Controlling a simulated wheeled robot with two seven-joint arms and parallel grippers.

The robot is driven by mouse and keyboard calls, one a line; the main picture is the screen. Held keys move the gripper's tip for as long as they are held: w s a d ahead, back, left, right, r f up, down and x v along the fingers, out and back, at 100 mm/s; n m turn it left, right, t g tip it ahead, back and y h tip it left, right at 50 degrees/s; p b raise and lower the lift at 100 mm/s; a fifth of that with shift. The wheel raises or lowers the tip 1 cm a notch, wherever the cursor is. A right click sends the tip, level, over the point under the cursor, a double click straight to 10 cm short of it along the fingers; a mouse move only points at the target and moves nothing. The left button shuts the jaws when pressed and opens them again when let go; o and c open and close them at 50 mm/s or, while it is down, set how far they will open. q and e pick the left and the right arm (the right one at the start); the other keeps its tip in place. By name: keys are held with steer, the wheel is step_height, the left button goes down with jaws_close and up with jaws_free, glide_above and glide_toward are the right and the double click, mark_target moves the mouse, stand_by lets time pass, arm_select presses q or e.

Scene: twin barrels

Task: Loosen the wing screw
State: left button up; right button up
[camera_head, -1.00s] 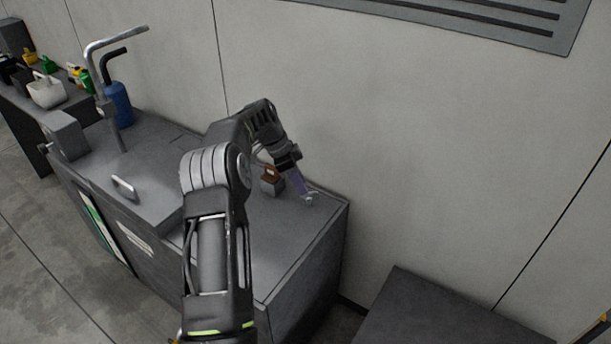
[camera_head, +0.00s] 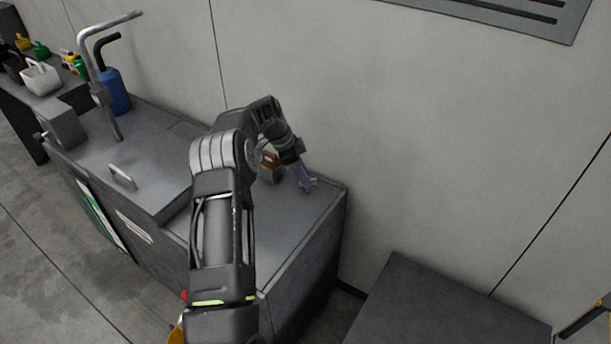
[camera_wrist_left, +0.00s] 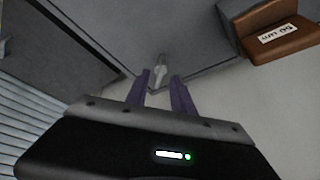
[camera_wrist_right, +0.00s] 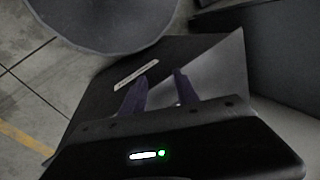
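The wing screw (camera_wrist_left: 161,72) is a small pale metal piece near the corner of the grey cabinet top. In the left wrist view it lies just beyond the fingertips, roughly in line with the gap between them. My left gripper (camera_wrist_left: 160,80) has two purple fingers, apart with nothing between them. In the head view the left gripper (camera_head: 305,180) points down at the cabinet's right end and largely covers the screw. My right gripper (camera_wrist_right: 160,82) shows only in its wrist view. Its purple fingers are apart and empty, in front of a dark panel with a white label.
A brown block marked with text (camera_wrist_left: 283,42) sits on the cabinet beside the left gripper. A bent metal pipe (camera_head: 98,85) and a blue bottle (camera_head: 117,95) stand farther left. The wall is close behind. A dark low box (camera_head: 440,305) stands at lower right.

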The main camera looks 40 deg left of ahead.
arm_select(q)
steer(key=shift+x, duration=1.1)
steer(key=shift+c, duration=0.2)
jaws_close()
